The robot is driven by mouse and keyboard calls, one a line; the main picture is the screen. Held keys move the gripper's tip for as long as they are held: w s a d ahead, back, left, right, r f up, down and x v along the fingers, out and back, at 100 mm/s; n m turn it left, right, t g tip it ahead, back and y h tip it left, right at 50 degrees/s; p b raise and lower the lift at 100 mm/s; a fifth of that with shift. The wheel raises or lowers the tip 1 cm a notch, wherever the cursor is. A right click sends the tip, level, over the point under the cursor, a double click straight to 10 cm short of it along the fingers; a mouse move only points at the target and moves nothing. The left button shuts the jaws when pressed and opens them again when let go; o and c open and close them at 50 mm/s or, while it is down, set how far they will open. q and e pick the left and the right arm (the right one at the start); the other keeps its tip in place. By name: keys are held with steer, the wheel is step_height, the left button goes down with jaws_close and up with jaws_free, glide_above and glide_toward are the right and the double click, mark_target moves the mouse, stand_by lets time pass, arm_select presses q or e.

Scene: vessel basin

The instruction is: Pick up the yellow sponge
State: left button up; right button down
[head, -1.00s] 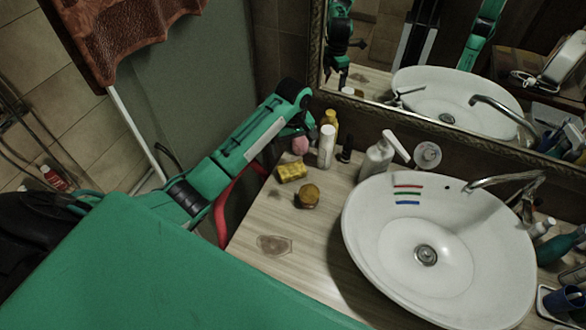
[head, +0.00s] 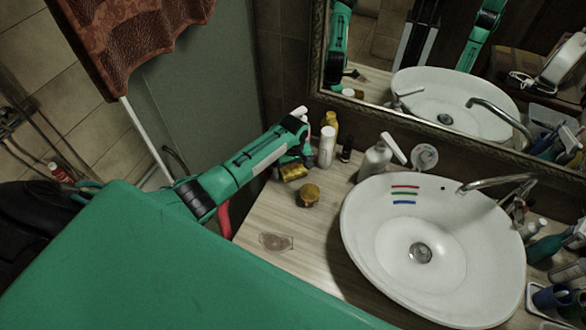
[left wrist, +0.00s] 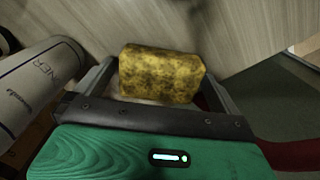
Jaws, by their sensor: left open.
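The yellow sponge (head: 294,172) lies near the left end of the wooden counter in the head view, partly covered by my left arm's end. The left wrist view shows it close up as a mottled yellow-brown block (left wrist: 162,74). My left gripper (left wrist: 159,68) is open, with one finger on each side of the sponge. Whether the fingers touch it I cannot tell. In the head view the left fingertips are hard to make out. My right gripper is not in view.
A round amber jar (head: 308,195) stands just right of the sponge. A white bottle (head: 327,147) and a yellow bottle (head: 330,121) stand behind it. A soap dispenser (head: 374,163) and the white basin (head: 376,246) are further right.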

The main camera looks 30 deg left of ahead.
mark_target(293, 167)
arm_select(q)
steer(key=shift+f, duration=0.15)
steer(key=c, duration=0.9)
steer(key=shift+r+b, duration=2.15)
steer(key=shift+r, duration=7.9)
